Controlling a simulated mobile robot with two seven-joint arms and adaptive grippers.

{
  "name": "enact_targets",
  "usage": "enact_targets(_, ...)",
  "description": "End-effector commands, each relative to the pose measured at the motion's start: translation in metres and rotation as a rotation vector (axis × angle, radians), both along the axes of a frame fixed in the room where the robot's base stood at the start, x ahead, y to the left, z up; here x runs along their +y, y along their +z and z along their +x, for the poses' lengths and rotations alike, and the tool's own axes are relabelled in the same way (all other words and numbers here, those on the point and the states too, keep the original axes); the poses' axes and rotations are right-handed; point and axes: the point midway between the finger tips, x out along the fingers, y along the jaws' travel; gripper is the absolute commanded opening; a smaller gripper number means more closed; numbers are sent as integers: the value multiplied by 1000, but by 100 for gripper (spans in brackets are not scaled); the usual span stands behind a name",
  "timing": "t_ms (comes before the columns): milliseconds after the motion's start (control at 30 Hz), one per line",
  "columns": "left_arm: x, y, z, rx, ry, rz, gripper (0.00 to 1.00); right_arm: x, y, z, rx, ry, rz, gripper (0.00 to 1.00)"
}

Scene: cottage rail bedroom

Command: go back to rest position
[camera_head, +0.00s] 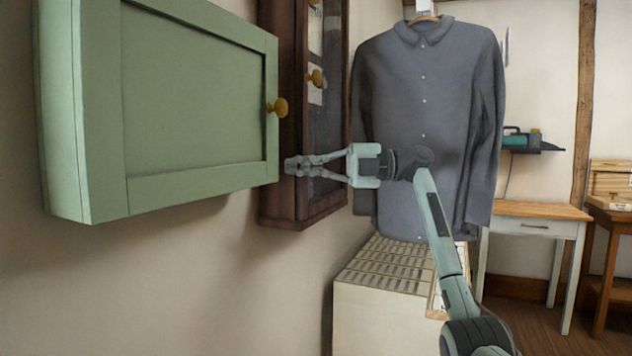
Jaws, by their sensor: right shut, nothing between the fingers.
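My right arm reaches up from the bottom right, and its gripper (299,165) points left in the middle of the view. The gripper is shut and empty. Its fingertips are near the lower right corner of a green wall cabinet (195,90), in front of a dark wooden cabinet (280,180). I cannot tell whether the fingertips touch the green cabinet. The green cabinet's door is closed and has a brass knob (278,107). My left gripper is not in view.
A grey shirt (425,110) hangs behind my right arm. Below it stands a pale cabinet with a slatted top (375,310). A white table with a wooden top (535,210) and a brown table (610,215) stand at the right. Some floor shows at the lower right.

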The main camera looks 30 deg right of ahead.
Motion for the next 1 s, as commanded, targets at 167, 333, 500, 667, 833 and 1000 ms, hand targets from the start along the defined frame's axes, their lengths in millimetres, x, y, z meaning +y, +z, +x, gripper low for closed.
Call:
enact_targets(167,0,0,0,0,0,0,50,-41,3,-21,-4,-7,2,0)
enact_targets(333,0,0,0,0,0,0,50,-70,4,-38,-9,-6,4,0)
enact_targets(500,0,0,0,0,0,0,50,-86,5,-47,-9,-5,3,0)
enact_targets(667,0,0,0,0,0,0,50,-91,5,-49,-11,-4,3,0)
enact_targets(833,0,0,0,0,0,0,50,-89,-1,-47,9,-8,2,0)
enact_targets(1000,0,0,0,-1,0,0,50,-71,-63,-19,230,-64,-9,0)
